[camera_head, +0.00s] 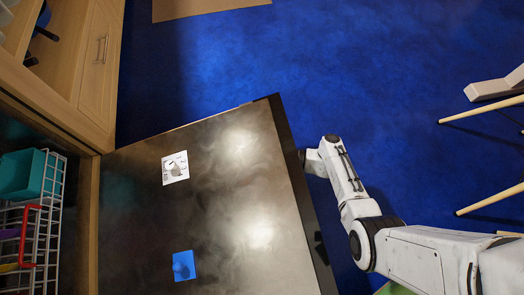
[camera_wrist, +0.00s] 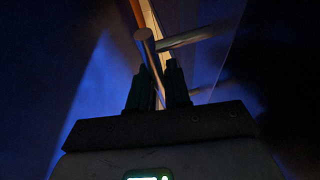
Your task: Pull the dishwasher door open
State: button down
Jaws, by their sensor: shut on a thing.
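The dishwasher door (camera_head: 225,190) stands wide open in the head view, its dark shiny inner face showing. A white panel with a round knob (camera_head: 175,168) and a blue piece (camera_head: 184,265) are on that face. My gripper (camera_wrist: 157,82) shows in the wrist view, its two dark fingers shut around the metal bar handle (camera_wrist: 149,55). A post (camera_wrist: 185,38) runs from the handle to the right. In the head view my arm reaches the door's outer edge, and the gripper and handle are hidden there.
A white wire rack (camera_head: 50,215) with a teal container (camera_head: 30,175) is inside the dishwasher at the left. A wooden cabinet (camera_head: 100,50) stands beside it. Blue floor (camera_head: 330,60) is clear beyond the door. Wooden legs (camera_head: 480,112) of furniture stand at the right.

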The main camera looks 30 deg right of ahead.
jog(key=shift+w+a+r, duration=0.1)
jog(key=shift+w+r, duration=0.05)
jog(key=c, duration=1.2)
grip_release()
jog(key=shift+o, duration=0.2)
jog(key=p+v, duration=0.1)
jog(key=v, duration=0.9)
jog(key=shift+s+d+p, duration=0.25)
jog(key=shift+s+p, duration=0.1)
jog(key=shift+p, duration=0.05)
